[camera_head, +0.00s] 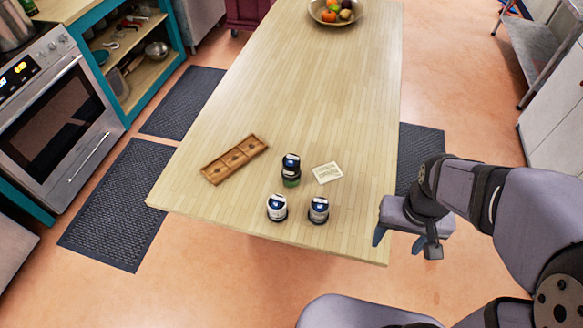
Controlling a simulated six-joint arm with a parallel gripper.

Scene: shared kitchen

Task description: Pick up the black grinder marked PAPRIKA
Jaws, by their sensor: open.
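Three small grinders stand upright in a cluster near the front end of the wooden table. The back one (291,170) looks mostly dark, with a pale band near its top and green at its base. The front left one (277,208) and the front right one (318,210) show white and blue tops over dark lower parts. The labels are too small to read, so I cannot tell which is marked PAPRIKA. My gripper (398,242) is open and empty, to the right of the grinders and apart from them, by the table's right front corner.
A wooden three-part tray (235,159) lies left of the grinders on the table (300,90). A small pale card (327,172) lies right of the back grinder. A fruit bowl (334,17) stands at the far end. The middle of the table is clear.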

